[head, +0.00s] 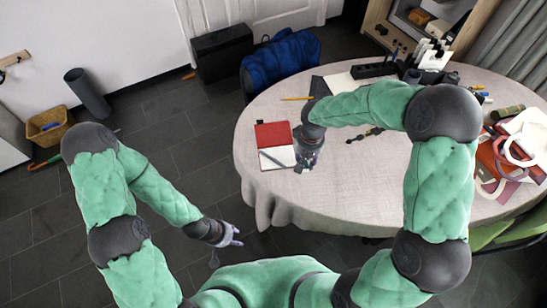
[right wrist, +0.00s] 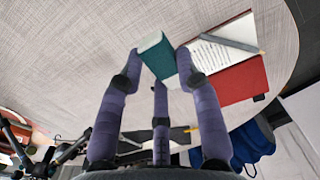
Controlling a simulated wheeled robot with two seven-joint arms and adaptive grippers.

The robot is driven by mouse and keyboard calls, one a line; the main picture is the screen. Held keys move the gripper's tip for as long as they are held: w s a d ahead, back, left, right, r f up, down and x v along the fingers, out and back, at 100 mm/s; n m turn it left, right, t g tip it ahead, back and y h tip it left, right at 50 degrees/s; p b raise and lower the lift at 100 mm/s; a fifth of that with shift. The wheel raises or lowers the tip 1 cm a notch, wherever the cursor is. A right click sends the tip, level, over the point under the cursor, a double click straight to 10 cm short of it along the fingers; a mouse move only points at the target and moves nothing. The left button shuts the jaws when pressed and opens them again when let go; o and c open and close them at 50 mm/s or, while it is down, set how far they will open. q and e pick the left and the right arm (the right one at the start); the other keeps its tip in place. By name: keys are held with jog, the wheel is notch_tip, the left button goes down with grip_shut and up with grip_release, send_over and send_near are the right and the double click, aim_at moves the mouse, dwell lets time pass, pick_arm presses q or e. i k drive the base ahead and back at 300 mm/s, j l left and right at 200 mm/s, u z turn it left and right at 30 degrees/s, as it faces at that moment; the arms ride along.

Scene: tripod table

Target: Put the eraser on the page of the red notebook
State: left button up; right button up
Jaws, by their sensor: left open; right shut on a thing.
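The red notebook (head: 273,135) lies open on the table, with its white page (head: 281,157) on the near side. It also shows in the right wrist view (right wrist: 240,84). My right gripper (head: 307,163) is just right of the page in the head view. In the right wrist view its fingers are shut on the eraser (right wrist: 157,52), a teal block with a pale end. The eraser appears beside the page's edge; its height over the table is hard to tell. The hand mostly hides it in the head view. My left gripper (head: 234,238) is open and empty, off the table.
A grey pen (right wrist: 229,42) lies across the page. A yellow pencil (head: 297,98) and a dark pen (head: 362,134) lie farther back. Red items and a white-and-pink headset-like thing (head: 520,152) crowd the right side. The table's front middle is clear.

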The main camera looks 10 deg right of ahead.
aim_at(285, 154)
jog(key=l+u, duration=0.1)
jog(key=u, duration=0.3)
jog(key=i+l+u, duration=0.1)
jog(key=u, duration=0.25)
jog(key=l+u, duration=0.2)
jog(key=u, duration=0.2)
jog(key=l, duration=0.6)
